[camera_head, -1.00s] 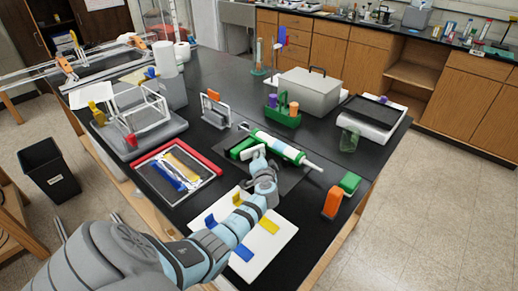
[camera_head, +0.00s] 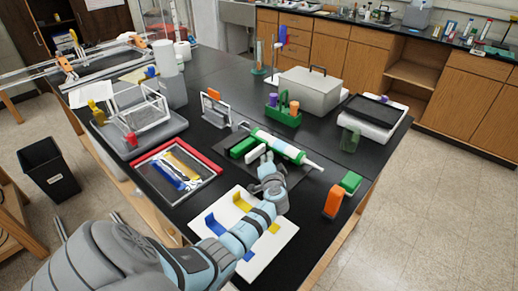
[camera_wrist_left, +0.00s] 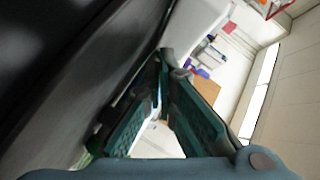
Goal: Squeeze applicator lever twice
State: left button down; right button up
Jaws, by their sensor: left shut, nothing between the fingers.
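The applicator (camera_head: 284,149) is a green and white tube with a pointed nozzle to the right. It lies on a dark mat on the black bench. A white lever-like bar (camera_head: 254,155) shows along its near side, beside a green block (camera_head: 243,147). My left gripper (camera_head: 266,161) is at the near side of the applicator, close to the right end of the white bar; I cannot tell whether it touches. In the left wrist view its teal-padded fingers (camera_wrist_left: 163,68) converge at the tips, with nothing seen between them. My right gripper is not in view.
A white board (camera_head: 262,250) with blue and yellow brackets lies under my left arm. Orange (camera_head: 333,201) and green (camera_head: 351,182) blocks stand to the right. A red-edged tray (camera_head: 150,160) is at left. A green holder (camera_head: 284,117) and grey case (camera_head: 308,90) stand behind.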

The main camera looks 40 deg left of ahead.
pick_arm(q)
jog(key=shift+d, duration=0.15)
jog(key=shift+d+b, duration=0.4)
jog(key=shift+d, duration=2)
